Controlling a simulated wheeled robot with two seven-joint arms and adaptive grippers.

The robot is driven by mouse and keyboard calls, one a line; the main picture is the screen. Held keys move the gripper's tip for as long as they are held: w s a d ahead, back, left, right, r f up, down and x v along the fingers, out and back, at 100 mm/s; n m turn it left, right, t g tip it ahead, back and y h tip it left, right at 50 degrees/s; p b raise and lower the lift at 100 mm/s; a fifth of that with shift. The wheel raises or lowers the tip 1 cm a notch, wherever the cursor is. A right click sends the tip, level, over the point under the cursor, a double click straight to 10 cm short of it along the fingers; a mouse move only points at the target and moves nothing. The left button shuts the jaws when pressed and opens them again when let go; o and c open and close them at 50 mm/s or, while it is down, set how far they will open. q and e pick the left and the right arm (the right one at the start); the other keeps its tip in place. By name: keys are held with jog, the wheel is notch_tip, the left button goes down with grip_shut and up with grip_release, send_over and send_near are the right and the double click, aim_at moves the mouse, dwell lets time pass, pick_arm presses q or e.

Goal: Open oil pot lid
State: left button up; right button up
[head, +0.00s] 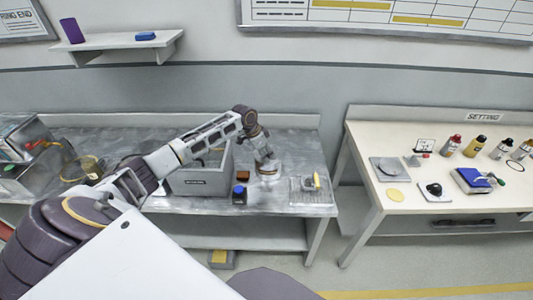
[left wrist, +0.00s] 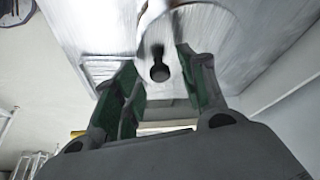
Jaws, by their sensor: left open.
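A silver metal pot (head: 267,170) stands on the grey workbench, under the end of my left arm. In the left wrist view its round metal lid (left wrist: 215,30) shows with a dark knob (left wrist: 159,72). My left gripper (head: 265,154) is just above the pot and partly hides it. In the left wrist view its green-padded fingers (left wrist: 160,75) are open, one on each side of the knob, with gaps beside it. I cannot tell the exact height of the fingertips against the knob. My right gripper is not in view.
A grey bin (head: 199,183) stands left of the pot. A blue-topped dark container (head: 239,194) is in front, and a grid tray (head: 313,196) with a yellow item lies to the right. A cream table (head: 372,213) with bottles and tools is farther right.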

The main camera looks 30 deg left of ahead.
pick_arm(q)
grip_shut()
dwell(0.3)
jog(key=shift+r, duration=0.15)
